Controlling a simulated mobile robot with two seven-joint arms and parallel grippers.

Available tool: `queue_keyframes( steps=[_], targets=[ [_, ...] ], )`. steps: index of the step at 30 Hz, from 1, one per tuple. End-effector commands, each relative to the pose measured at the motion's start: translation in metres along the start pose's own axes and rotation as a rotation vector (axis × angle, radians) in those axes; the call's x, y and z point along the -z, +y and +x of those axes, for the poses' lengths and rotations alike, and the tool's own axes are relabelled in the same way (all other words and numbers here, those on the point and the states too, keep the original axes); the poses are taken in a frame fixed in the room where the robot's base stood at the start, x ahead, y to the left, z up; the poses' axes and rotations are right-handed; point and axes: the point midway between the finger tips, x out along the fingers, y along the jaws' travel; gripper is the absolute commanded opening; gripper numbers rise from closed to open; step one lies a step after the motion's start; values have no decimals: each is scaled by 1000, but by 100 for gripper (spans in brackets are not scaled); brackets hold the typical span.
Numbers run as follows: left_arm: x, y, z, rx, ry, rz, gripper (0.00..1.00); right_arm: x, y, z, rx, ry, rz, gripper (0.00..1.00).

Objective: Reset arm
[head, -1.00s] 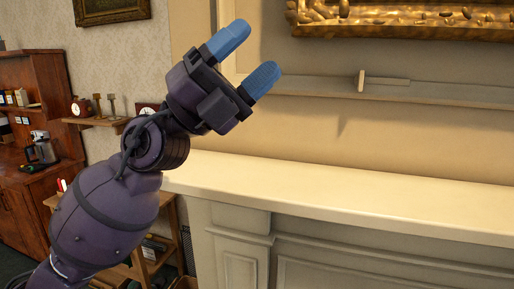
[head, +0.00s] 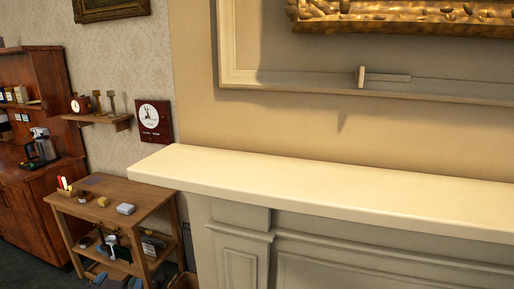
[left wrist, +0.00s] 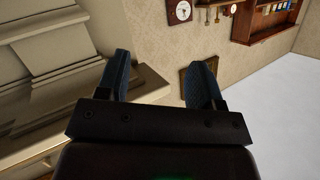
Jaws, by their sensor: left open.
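My left gripper (left wrist: 160,62) shows only in the left wrist view, with its two blue fingers spread wide apart. Nothing is between them. The background there is tilted, with the pale mantel side to the left and the patterned wall behind the fingers. My left arm and gripper are out of the head view. My right gripper is in neither view.
The cream mantel shelf (head: 310,185) is bare. A wooden trolley (head: 158,197) with small items stands left of it. A wall clock (head: 153,121), a small wall shelf (head: 122,124) and a dark cabinet (head: 45,185) are further left. A gilt frame (head: 400,17) hangs above.

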Motion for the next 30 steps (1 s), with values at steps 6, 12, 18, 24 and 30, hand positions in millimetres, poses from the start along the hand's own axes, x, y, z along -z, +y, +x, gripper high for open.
queue_keyframes(
  steps=[6,12,18,24,30],
  targets=[
    [-112,5,-50,-91,-416,-47,61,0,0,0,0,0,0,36],
    [-161,10,-89,-158,-630,-66,61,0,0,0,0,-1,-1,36],
    [-194,14,-123,-213,-785,-81,61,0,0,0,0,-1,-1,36],
    [-218,17,-156,-269,-919,-95,61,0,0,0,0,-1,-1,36],
    [-234,26,-134,-264,-841,-99,61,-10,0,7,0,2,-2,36]
  ],
)
